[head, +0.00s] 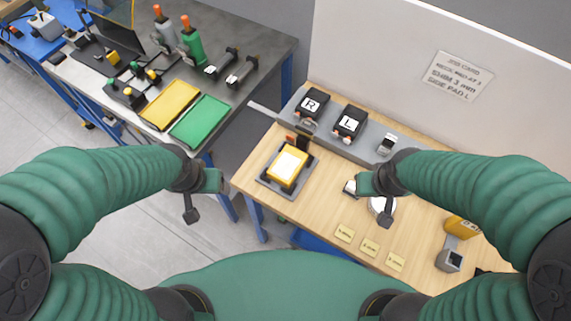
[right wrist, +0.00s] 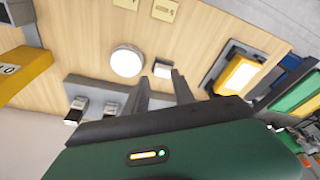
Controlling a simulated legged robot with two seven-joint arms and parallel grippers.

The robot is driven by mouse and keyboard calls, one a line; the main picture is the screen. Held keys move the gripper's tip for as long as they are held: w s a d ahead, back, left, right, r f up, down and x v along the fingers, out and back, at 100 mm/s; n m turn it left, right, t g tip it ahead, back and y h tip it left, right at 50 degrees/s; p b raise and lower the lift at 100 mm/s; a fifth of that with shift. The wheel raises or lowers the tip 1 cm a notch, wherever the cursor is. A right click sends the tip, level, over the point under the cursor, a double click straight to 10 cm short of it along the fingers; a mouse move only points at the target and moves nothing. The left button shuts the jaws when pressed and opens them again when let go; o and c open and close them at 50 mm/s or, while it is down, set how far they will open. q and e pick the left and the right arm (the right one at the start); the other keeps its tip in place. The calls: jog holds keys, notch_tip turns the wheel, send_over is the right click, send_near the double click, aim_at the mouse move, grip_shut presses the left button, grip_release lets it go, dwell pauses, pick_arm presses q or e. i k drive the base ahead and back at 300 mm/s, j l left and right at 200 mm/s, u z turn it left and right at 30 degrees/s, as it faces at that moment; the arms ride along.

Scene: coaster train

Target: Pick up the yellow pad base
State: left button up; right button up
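The yellow pad base (head: 287,167) appears to be the yellow block with a pale top. It sits in a dark fixture (head: 268,184) on the wooden table's left part. It also shows at the right in the right wrist view (right wrist: 238,75). My right gripper (right wrist: 161,80) is open and empty, its two fingers apart. In the head view it is over the table, right of the pad base and apart from it. My left gripper (head: 203,202) hangs left of the wooden table, away from the pad base; its finger opening cannot be made out.
A white disc (right wrist: 126,61) and a small metal-sided block (right wrist: 163,70) lie near my right gripper. A grey rack holds black blocks marked R (head: 311,103) and L (head: 349,122). Yellow notes (head: 370,247) lie along the front. A dark bench (head: 262,48) holds yellow and green trays.

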aim_at(289, 163)
jog(key=j, duration=0.65)
jog(key=i+j, duration=0.15)
jog(key=j, duration=0.55)
jog(key=u, duration=0.05)
